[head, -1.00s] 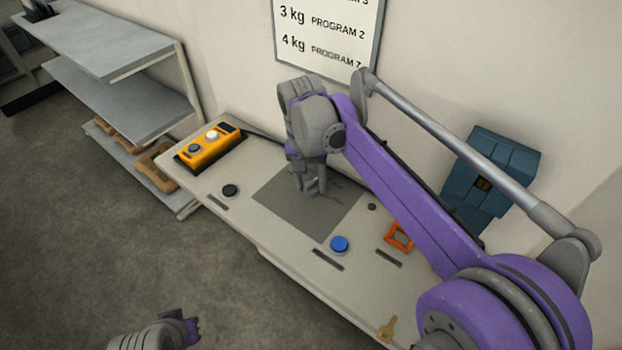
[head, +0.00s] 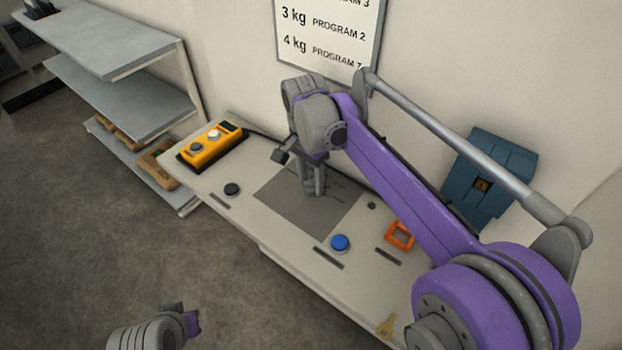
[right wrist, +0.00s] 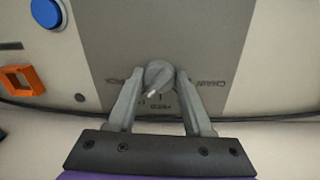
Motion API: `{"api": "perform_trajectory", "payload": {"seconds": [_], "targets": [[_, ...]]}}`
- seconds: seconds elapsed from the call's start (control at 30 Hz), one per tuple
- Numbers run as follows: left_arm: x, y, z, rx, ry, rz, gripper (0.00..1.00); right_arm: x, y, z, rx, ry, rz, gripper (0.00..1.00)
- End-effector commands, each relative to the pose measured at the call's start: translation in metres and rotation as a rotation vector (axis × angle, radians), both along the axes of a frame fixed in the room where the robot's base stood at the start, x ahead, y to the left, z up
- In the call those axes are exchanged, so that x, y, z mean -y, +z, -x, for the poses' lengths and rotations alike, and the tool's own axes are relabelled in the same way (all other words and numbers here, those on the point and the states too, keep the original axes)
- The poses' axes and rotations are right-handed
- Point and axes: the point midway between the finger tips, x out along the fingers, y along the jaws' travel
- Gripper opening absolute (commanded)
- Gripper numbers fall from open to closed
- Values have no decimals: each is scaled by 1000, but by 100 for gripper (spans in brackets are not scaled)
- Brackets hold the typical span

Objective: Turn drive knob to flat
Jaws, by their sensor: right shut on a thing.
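The drive knob (right wrist: 158,76) is a small grey knob on the dark grey panel (head: 279,196), seen in the right wrist view. A white mark on it points down and slightly left there. Printed labels around it appear upside down and are hard to read. My right gripper (head: 314,190) points down at the panel, and in the right wrist view its two fingers are closed on the knob from both sides. In the head view the fingers hide the knob. My left gripper (head: 191,325) shows only in part at the lower left, away from the bench; its jaws are unclear.
A blue button (head: 340,243), an orange square frame (head: 399,235), a black button (head: 232,190) and a yellow key-like piece (head: 386,326) are on the bench. An orange control box (head: 212,146) stands at its left end. A blue-grey box (head: 490,175) is behind my right arm.

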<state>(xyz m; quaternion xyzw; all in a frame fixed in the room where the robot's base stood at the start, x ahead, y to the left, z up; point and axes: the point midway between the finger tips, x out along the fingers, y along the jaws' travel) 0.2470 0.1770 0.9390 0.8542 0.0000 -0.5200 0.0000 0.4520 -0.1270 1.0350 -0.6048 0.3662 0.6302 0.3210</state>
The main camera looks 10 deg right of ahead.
Motion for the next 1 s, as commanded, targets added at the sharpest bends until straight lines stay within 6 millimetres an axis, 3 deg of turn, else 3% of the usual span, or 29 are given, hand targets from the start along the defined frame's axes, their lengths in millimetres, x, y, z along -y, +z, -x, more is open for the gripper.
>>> {"api": "perform_trajectory", "payload": {"seconds": [0.37,0.4,0.43,0.77,0.87,1.0], "targets": [[0,0,0,0,0,0,0,1,1,0,2,-3,1,0],[0,0,0,0,0,0,0,1,1,0,2,-3,1,56],[0,0,0,0,0,0,0,1,1,0,1,-3,2,62],[0,0,0,0,0,0,0,0,2,0,1,-2,1,63],[0,1,0,1,0,0,0,0,10,-1,1,-2,1,63],[0,4,-1,3,0,0,0,-1,35,-3,1,-2,0,63]]}}
